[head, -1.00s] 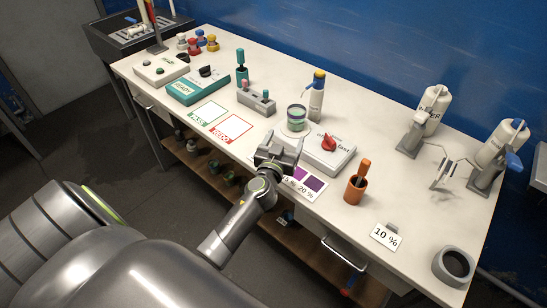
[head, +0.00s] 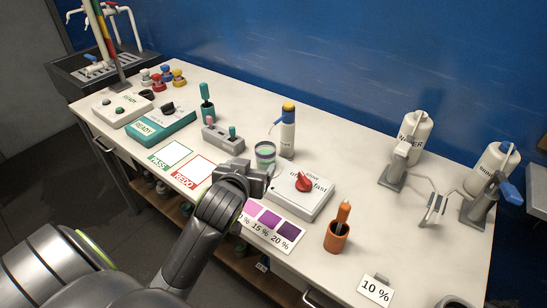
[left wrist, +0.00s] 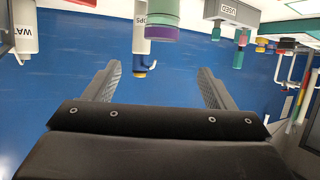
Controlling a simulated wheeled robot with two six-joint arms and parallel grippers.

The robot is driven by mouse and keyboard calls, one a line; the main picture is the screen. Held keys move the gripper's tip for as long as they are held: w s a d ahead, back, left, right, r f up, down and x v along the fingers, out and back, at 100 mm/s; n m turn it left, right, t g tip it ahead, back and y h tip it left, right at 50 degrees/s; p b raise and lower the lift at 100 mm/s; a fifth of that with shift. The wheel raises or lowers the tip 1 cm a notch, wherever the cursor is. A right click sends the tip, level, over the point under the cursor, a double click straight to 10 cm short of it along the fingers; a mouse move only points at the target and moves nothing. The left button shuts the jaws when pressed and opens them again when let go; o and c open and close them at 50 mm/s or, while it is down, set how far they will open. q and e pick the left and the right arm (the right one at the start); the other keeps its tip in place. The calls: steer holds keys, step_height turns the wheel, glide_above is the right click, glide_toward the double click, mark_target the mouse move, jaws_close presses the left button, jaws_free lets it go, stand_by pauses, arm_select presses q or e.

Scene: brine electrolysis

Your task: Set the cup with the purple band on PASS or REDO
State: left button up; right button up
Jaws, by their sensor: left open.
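The cup (head: 265,154) stands upright on the table left of the white dial box, with green showing in the head view. The left wrist view is upside down and shows a cup (left wrist: 163,33) with a purple band and green beside it. My left gripper (head: 258,172) is open and empty, just in front of the cup; its fingers (left wrist: 156,82) are apart and the cup is not between them. The green-framed PASS square (head: 175,153) and the red-framed REDO square (head: 200,172) are empty, left of the gripper. My right gripper is not in view.
The white box with a red dial (head: 304,187) is right of the cup. A dropper bottle (head: 288,132) stands behind it, and a grey holder (head: 223,138) with two plugs to its left. The purple colour chart (head: 268,222) and orange pot (head: 337,237) are nearer the front.

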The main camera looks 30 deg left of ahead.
arm_select(q)
steer(key=p, duration=0.1)
glide_toward(268, 147)
steer(key=x, duration=0.2)
steer(key=shift+w+r, duration=0.1)
steer(key=shift+w, duration=0.3)
steer(key=shift+w+a, duration=0.15)
steer(key=shift+w, duration=0.35)
steer(key=shift+w+a+f+p, duration=0.25)
steer(key=shift+w+f+p, duration=0.2)
steer(key=shift+w+f, duration=0.1)
steer(key=shift+p+x, duration=0.35)
steer(key=shift+x, duration=1.6)
steer(key=shift+s+a+f, duration=0.1)
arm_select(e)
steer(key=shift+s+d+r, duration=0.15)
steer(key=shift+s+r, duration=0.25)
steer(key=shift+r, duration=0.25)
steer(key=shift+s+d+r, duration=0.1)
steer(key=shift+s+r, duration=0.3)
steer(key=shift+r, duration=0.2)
arm_select(q)
steer(key=c, duration=1.3)
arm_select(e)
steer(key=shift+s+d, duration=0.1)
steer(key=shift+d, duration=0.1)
